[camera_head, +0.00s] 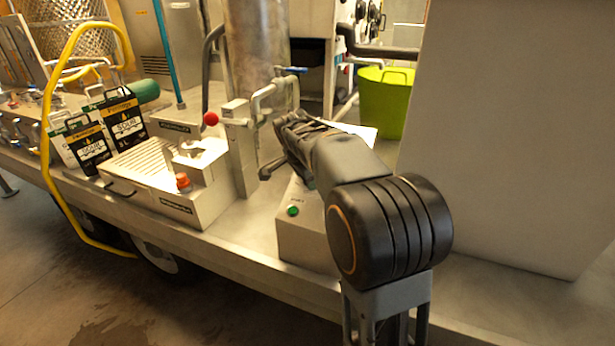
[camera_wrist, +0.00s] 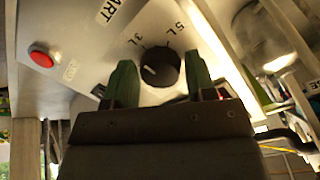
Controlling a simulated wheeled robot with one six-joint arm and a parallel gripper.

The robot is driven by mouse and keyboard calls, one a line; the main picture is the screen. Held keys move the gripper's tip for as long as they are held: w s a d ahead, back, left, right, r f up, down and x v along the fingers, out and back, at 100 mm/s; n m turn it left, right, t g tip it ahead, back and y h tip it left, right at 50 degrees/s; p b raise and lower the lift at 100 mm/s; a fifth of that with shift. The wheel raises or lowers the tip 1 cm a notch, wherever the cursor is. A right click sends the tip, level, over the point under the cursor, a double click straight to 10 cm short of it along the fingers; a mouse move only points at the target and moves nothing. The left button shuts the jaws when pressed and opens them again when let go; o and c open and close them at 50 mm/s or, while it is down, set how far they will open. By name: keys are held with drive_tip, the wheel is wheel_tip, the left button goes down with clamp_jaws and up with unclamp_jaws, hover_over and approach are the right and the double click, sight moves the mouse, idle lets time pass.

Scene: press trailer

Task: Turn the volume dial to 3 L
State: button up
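The black round volume dial (camera_wrist: 160,67) sits on a pale panel in the wrist view. A short white mark shows on its left part, pointing up-left. The label "3 L" (camera_wrist: 133,39) is above and left of the dial, and "5 L" (camera_wrist: 180,28) above and right. My gripper (camera_wrist: 158,76) is open, with one green finger on each side of the dial. A gap shows on both sides; finger depth relative to the dial is unclear. In the head view my gripper (camera_head: 278,152) is over the pale control box (camera_head: 299,238), and the dial is hidden.
A green button (camera_head: 292,210) is on the box front. A machine with a red-knobbed lever (camera_head: 211,118) stands left; a green bucket (camera_head: 383,102) stands behind.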

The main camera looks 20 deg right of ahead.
drive_tip(key=p+v, duration=0.2)
drive_tip(key=v, duration=1.1)
drive_tip(key=shift+s+r, duration=0.15)
drive_tip(key=shift+r, duration=0.2)
drive_tip(key=shift+a, duration=0.1)
wheel_tip(320, 180, down, 6)
drive_tip(key=s+a+n+y+p, duration=0.1)
drive_tip(key=s+a+n+p, duration=0.1)
drive_tip(key=n, duration=0.7)
drive_tip(key=s+a+n+y+p, duration=0.2)
drive_tip(key=s+a+n+p, duration=0.2)
drive_tip(key=s, duration=1.3)
drive_tip(key=shift+a+n+t+y+p, duration=0.35)
drive_tip(key=shift+n+p, duration=1.45)
drive_tip(key=shift+p, duration=1.2)
